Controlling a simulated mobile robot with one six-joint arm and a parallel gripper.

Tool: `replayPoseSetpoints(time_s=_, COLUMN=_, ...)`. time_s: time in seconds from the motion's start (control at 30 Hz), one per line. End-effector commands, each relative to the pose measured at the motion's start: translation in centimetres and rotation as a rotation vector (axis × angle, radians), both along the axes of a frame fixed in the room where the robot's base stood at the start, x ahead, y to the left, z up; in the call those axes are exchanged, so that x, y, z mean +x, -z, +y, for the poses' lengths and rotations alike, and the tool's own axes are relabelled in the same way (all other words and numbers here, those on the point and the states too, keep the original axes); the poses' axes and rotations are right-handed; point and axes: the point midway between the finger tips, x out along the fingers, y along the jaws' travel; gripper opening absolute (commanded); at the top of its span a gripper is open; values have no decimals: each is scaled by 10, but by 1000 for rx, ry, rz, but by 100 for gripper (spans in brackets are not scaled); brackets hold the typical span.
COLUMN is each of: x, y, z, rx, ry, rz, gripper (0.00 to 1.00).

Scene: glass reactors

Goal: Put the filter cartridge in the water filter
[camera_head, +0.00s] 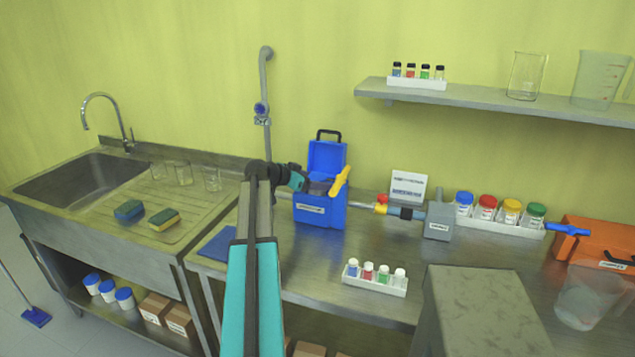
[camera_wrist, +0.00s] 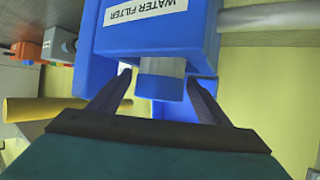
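The water filter (camera_head: 320,213) is a blue box on the steel counter, with its lid (camera_head: 327,158) up and a black handle on top. In the wrist view its labelled front (camera_wrist: 115,40) shows upside down. The filter cartridge (camera_wrist: 160,87) is a short blue cylinder with a greyer band, at the top opening of the box; its far end is hidden. My gripper (camera_wrist: 160,88) is open, with one finger on each side of the cartridge and small gaps visible. In the head view my gripper (camera_head: 298,180) is at the box's upper left; the cartridge is not clear there.
A yellow handle (camera_head: 340,182) sticks up right beside the box. A grey device (camera_head: 438,220) with a pipe is farther right. A wall pipe (camera_head: 266,85) rises behind. A vial rack (camera_head: 375,283) stands in front to the right. A blue mat (camera_head: 217,243) lies at left.

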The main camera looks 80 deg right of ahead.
Motion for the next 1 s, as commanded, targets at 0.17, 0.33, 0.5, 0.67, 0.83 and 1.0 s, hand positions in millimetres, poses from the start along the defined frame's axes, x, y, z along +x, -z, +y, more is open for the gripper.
replayPoseSetpoints(time_s=0.17, x=0, y=0, z=0, rx=0, ry=0, rz=0, gripper=70)
replayPoseSetpoints(time_s=0.33, x=0, y=-3, z=0, rx=0, ry=0, rz=0, gripper=70)
replayPoseSetpoints(time_s=0.5, x=10, y=-8, z=11, rx=-2, ry=0, rz=0, gripper=70)
replayPoseSetpoints(time_s=0.67, x=25, y=-17, z=26, rx=-3, ry=-2, rz=-2, gripper=70)
replayPoseSetpoints(time_s=0.83, x=42, y=-29, z=44, rx=-2, ry=-2, rz=-1, gripper=70)
replayPoseSetpoints(time_s=1.0, x=59, y=-41, z=61, rx=-2, ry=-1, rz=-1, gripper=70)
